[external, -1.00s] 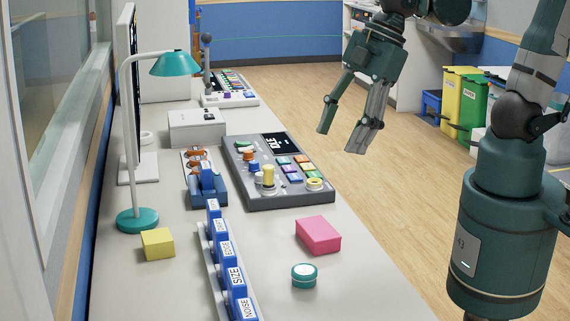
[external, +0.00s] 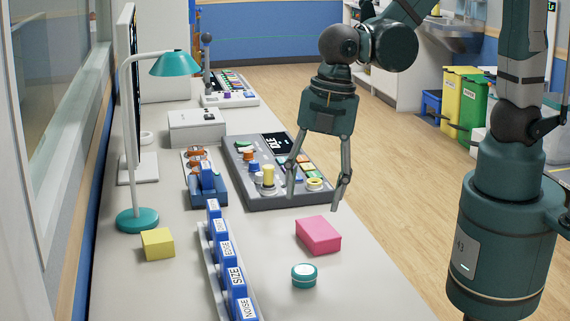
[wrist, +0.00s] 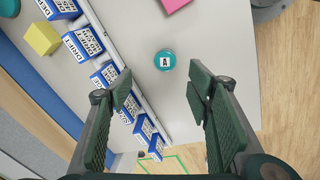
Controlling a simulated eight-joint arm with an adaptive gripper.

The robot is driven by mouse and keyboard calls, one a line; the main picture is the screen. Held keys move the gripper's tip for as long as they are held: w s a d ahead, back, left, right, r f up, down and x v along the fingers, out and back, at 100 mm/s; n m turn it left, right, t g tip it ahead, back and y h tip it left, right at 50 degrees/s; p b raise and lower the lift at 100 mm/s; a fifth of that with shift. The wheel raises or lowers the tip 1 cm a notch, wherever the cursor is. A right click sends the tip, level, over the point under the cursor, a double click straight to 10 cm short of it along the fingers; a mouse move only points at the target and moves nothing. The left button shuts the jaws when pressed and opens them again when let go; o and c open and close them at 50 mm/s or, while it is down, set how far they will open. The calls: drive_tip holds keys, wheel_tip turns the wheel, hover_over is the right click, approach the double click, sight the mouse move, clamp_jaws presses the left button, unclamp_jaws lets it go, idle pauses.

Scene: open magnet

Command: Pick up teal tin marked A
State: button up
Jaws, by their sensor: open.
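The teal tin marked A (external: 304,276) is a small round tin standing on the table near the front, close to the pink block. In the wrist view the tin (wrist: 165,61) shows its white label with the letter A, lying ahead of and between my two fingers. My gripper (external: 313,204) is open and empty, pointing down above the table near the control panel. In the external view it is higher and farther back than the tin. In the wrist view my gripper (wrist: 164,90) shows both fingers spread wide, with nothing between the pads.
A pink block (external: 318,235) lies just behind the tin. A rack of blue labelled blocks (external: 232,262) stands to its left, and a yellow block (external: 158,244) lies farther left. A grey control panel (external: 245,195) is behind. The tabletop right around the tin is clear.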

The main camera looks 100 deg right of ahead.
sight(304, 269)
drive_tip(key=f+n, duration=0.1)
drive_tip(key=f, duration=0.2)
drive_tip(key=w+a+f+n+g, duration=0.1)
drive_tip(key=f+n, duration=0.1)
drive_tip(key=f, duration=0.1)
drive_tip(key=w+a+f+n, duration=0.1)
drive_tip(key=f, duration=0.2)
drive_tip(key=shift+w+f+n+g, duration=0.25)
drive_tip(key=shift+f+n+g, duration=0.05)
drive_tip(key=shift+f+g, duration=0.1)
drive_tip(key=shift+f+b, duration=0.55)
drive_tip(key=shift+f, duration=0.7)
drive_tip(key=shift+f, duration=0.1)
drive_tip(key=shift+a+f+b, duration=0.15)
drive_tip(key=shift+f+b, duration=0.6)
drive_tip(key=shift+f, duration=1.8)
drive_tip(key=shift+c, duration=0.2)
drive_tip(key=c, duration=0.9)
